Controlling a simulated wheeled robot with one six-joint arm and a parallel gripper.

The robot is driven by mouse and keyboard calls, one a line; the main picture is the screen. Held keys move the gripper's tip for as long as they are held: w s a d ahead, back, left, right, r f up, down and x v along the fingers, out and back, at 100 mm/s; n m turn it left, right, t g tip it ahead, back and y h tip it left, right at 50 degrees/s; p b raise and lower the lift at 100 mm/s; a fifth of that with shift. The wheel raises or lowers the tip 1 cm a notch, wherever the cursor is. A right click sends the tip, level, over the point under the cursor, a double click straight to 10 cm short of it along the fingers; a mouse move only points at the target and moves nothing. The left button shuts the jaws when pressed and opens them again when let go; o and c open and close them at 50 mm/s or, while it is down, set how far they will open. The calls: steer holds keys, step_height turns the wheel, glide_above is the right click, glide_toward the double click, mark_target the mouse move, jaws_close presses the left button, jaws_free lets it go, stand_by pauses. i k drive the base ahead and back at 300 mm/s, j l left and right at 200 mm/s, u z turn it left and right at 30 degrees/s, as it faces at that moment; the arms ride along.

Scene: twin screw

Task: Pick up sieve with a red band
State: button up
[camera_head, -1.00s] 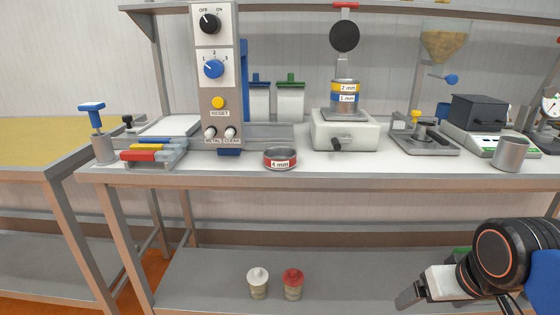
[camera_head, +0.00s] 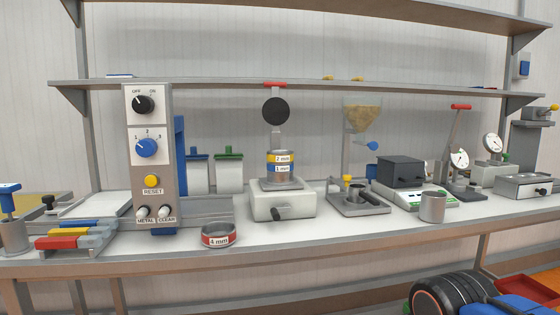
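The sieve with a red band (camera_head: 218,235), labelled 4 mm, lies upright on the bench top (camera_head: 330,230) near its front edge, left of the middle. It is a low round metal ring. Two other sieves sit stacked on the shaker: one with a yellow band (camera_head: 280,158) marked 2 mm, one with a blue band (camera_head: 281,169) marked 1 mm. My gripper is out of the picture, apart from the red-banded sieve.
A control panel (camera_head: 152,190) stands behind and left of the sieve. Red, yellow and blue handled tools (camera_head: 65,241) lie farther left. The shaker (camera_head: 283,201), a flat metal plate (camera_head: 358,204) and a grey cup (camera_head: 432,207) stand to the right. Bench space right of the sieve is clear.

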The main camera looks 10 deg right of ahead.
mark_target(220, 233)
steer(key=l+u, duration=0.3)
steer(key=i+l+u, duration=0.1)
steer(key=l+u, duration=0.4)
steer(key=k+l+u, duration=0.2)
steer(key=l, duration=0.15)
steer(key=l+u, duration=0.2)
steer(key=k+l, duration=0.05)
steer(key=l, duration=0.05)
